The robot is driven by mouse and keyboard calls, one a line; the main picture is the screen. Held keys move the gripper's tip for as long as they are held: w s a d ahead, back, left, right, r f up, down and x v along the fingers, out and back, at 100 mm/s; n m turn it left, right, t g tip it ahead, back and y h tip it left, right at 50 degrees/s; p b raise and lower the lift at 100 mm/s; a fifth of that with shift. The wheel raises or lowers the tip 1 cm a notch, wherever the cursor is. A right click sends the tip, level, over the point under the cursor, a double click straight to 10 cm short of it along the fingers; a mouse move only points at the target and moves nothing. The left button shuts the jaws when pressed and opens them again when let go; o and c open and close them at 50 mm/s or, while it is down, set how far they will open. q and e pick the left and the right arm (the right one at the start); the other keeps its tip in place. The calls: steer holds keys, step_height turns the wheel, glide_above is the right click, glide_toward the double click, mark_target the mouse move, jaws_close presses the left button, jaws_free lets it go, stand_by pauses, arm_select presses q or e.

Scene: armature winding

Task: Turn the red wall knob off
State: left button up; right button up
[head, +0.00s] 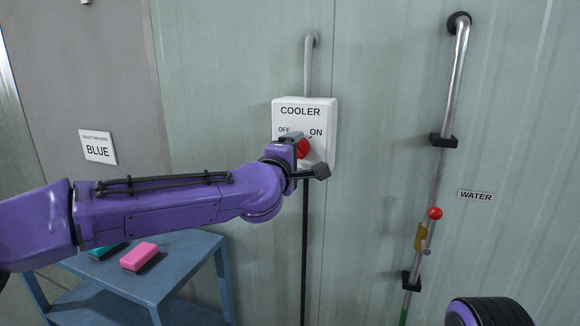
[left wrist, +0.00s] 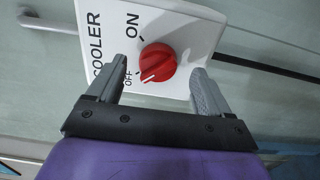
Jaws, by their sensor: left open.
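The red wall knob (head: 304,149) is on a white box marked COOLER (head: 318,112), with OFF at its upper left and ON at its upper right. My left gripper (head: 306,160) is in front of the box and partly hides the knob. In the left wrist view, the red knob (left wrist: 158,62) is between the two spread fingers of my left gripper (left wrist: 162,80), with gaps on both sides. A pale line on the knob faces the side of the OFF label. Whether a finger touches the box is unclear. My right gripper is not seen.
A blue table (head: 186,262) with a pink block (head: 139,256) and a partly hidden teal block (head: 104,250) stands at lower left. A metal WATER pipe (head: 449,105) with a red-balled valve lever (head: 435,213) is at right. A BLUE sign (head: 98,147) is at left.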

arm_select(q)
steer(key=b+v, duration=0.2)
steer(key=v, duration=0.5)
steer(key=shift+s, duration=0.25)
steer(key=shift+a, duration=0.1)
